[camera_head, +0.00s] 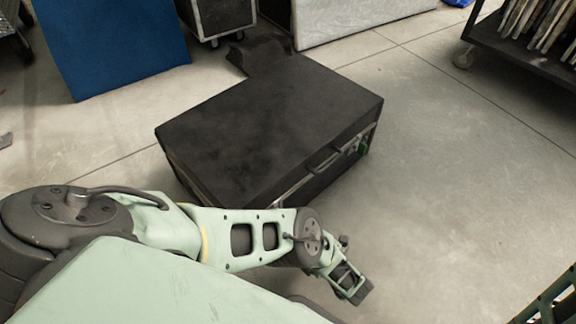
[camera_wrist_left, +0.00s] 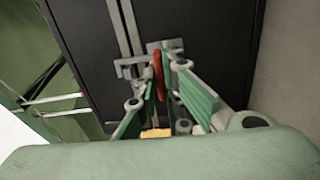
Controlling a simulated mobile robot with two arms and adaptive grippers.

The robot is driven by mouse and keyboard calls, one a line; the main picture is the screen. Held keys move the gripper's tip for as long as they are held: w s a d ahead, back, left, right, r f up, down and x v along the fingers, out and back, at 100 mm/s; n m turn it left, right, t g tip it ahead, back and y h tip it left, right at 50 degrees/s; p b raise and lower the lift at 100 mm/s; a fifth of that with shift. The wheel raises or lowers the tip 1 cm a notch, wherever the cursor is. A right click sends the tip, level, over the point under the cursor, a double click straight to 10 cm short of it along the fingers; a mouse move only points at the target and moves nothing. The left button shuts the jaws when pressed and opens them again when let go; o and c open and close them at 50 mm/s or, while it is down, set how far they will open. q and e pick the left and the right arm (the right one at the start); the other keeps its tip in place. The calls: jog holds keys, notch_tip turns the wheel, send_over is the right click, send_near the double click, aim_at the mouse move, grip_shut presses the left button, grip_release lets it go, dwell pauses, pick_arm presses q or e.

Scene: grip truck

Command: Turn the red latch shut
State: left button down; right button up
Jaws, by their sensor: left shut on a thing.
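The red latch (camera_wrist_left: 158,75) shows in the wrist view as a narrow red piece on grey metal fittings, on the dark face of the case (camera_wrist_left: 213,45). My left gripper (camera_wrist_left: 163,88) has its green-padded fingers on either side of the latch and is shut on it. In the head view the black case (camera_head: 270,115) stands closed on the floor, and my left arm crosses in front of it, with the left gripper (camera_head: 347,280) at its end. I cannot make out the red latch there. My right gripper is not in view.
A blue panel (camera_head: 115,45) and a wheeled dark case (camera_head: 222,15) stand behind. A wheeled rack (camera_head: 525,50) is at the back right. A dark object (camera_head: 258,52) lies by the case's far edge. The floor (camera_head: 460,190) to the right is clear.

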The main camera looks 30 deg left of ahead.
pick_arm(q)
jog(key=shift+a+n, duration=0.1)
jog(key=shift+n, duration=0.3)
jog(key=c, duration=1.9)
grip_release()
jog(key=shift+o, duration=0.2)
